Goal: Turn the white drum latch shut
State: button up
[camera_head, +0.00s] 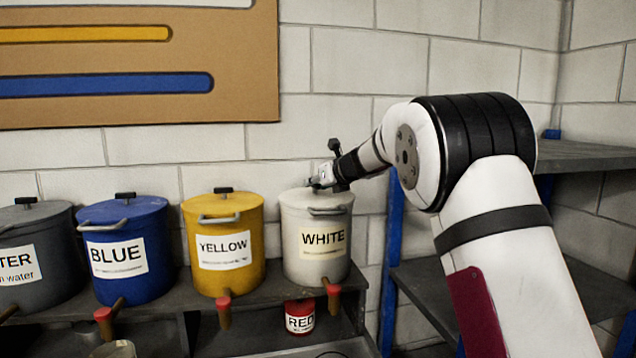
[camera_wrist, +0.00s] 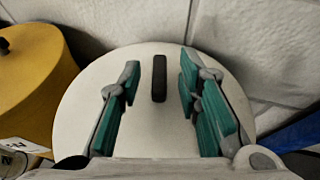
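The white drum (camera_head: 308,264) stands at the right end of the shelf, with a grey handle on its front and a label reading WHITE. Its lid (camera_wrist: 140,62) fills the middle of the wrist view. The dark latch (camera_wrist: 159,79) stands up from the lid as a short bar, running up and down in that view. My gripper (camera_head: 318,181) is over the lid in the head view and hides the latch there. In the wrist view its teal-padded fingers are apart, one on each side of the latch, with visible gaps.
A yellow drum (camera_head: 245,264), a blue drum (camera_head: 150,276) and a grey drum (camera_head: 58,268) stand left of the white one on the shelf. A small red can (camera_head: 299,324) sits below. A block wall (camera_head: 330,62) is close behind. A blue-post rack (camera_head: 394,250) stands right.

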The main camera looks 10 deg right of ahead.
jog(key=shift+w, duration=0.1)
grip_shut()
jog(key=shift+f+n+y+b, duration=0.1)
jog(key=shift+n+y+b, duration=0.2)
jog(key=shift+b, duration=0.2)
dwell(0.4)
jog(key=shift+w+d+f+n+g+y+b, duration=0.15)
jog(key=shift+n+g+y+b, duration=0.1)
jog(key=shift+n+y+b, duration=0.25)
jog(key=shift+w+d+r+n+g+y+b, duration=0.1)
jog(key=shift+n+g+y+b, duration=0.15)
jog(key=shift+n+y+b, duration=0.25)
jog(key=shift+w+d+f+n+g+y+b, duration=0.1)
jog(key=shift+n+g+y+b, duration=0.5)
jog(key=shift+n+y+b, duration=0.4)
jog(key=n+g+y+b, duration=0.2)
jog(key=b, duration=0.1)
jog(key=shift+d+n, duration=0.1)
jog(key=shift+n, duration=0.2)
jog(key=shift+r+n+g+y+b, duration=0.25)
jog(key=shift+n+g+y+b, duration=0.45)
jog(key=shift+n+g+b, duration=0.3)
